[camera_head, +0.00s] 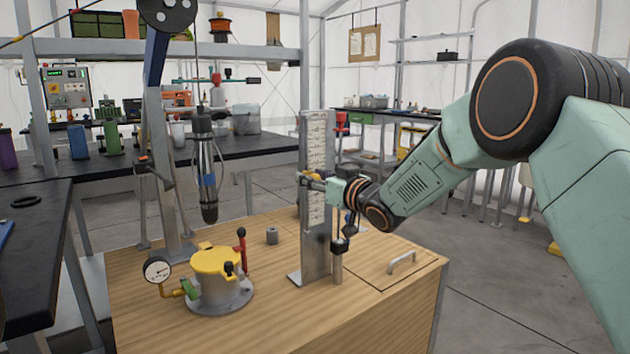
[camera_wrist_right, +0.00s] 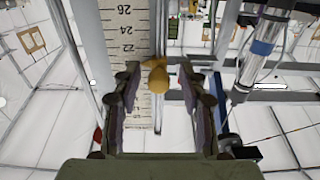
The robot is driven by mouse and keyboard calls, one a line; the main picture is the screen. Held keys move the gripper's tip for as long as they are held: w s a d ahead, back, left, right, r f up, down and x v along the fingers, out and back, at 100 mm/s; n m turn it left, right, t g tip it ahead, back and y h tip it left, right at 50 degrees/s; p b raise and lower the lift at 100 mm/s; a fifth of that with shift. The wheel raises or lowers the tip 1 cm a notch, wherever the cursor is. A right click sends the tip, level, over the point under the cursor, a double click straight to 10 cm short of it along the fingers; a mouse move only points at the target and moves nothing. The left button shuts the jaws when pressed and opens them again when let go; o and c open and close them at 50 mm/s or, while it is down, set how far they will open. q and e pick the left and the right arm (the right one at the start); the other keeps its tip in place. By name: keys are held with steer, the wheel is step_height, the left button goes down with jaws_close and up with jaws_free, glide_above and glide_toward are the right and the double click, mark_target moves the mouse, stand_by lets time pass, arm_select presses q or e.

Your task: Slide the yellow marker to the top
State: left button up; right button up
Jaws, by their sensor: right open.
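The upright ruled scale (camera_head: 316,135) stands on a metal post on the wooden cabinet. The yellow marker (camera_wrist_right: 158,78) shows in the right wrist view, in front of the scale (camera_wrist_right: 125,32) and just below the number 22. My right gripper (camera_head: 312,182) reaches the scale from the right at about mid-height. In the wrist view its two fingers stand apart, one on each side of the yellow marker, with gaps visible. In the head view the gripper mostly hides the marker. My left gripper is not in view.
On the wooden cabinet (camera_head: 400,310) stand a yellow-lidded pot (camera_head: 218,262) with a gauge (camera_head: 157,270) and a small grey cylinder (camera_head: 272,236). A dark tool (camera_head: 207,180) hangs left of the scale.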

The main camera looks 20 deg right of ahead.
steer(key=shift+d, duration=0.1)
steer(key=shift+c, duration=0.2)
jaws_close()
stand_by(0.5)
